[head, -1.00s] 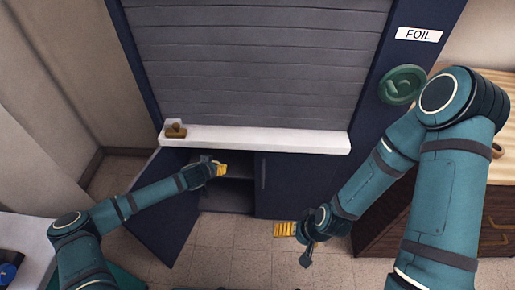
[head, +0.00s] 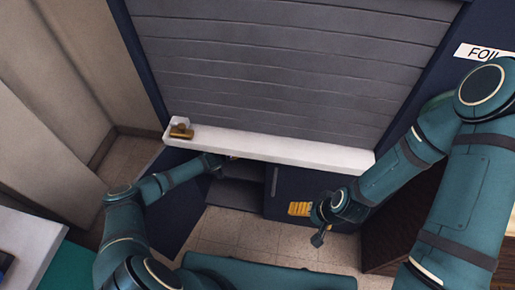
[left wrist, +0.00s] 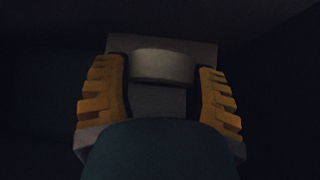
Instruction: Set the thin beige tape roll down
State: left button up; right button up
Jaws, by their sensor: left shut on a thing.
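The thin beige tape roll (left wrist: 163,66) shows dimly in the left wrist view as a pale, short, rounded band between the two orange fingers. My left gripper (left wrist: 164,76) is shut on it. In the head view my left forearm reaches into the open lower cabinet (head: 237,190). The gripper and the roll are mostly hidden there under the white ledge. Whether the roll touches a surface is too dark to tell. My right gripper (head: 308,218) hangs in front of the cabinet's closed right door; its yellow finger pad shows, but not its opening.
The white ledge (head: 270,148) runs above the cabinet opening, with a small brown object (head: 181,130) at its left end. The left cabinet door (head: 180,207) stands open beside my left arm. A grey shutter (head: 280,65) rises above. The cabinet interior shows a shelf.

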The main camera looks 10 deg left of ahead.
pick_arm(q)
jog(key=b, duration=0.1)
send_over(232, 161)
jog(key=s, duration=0.3)
jog(key=f, duration=0.4)
jog(key=shift+w+a+f, duration=0.1)
jog(key=shift+w+f, duration=0.15)
jog(key=shift+f, duration=0.15)
jog(key=shift+f+b, duration=0.6)
jog(key=shift+f, duration=1.5)
jog(key=o, duration=1.1)
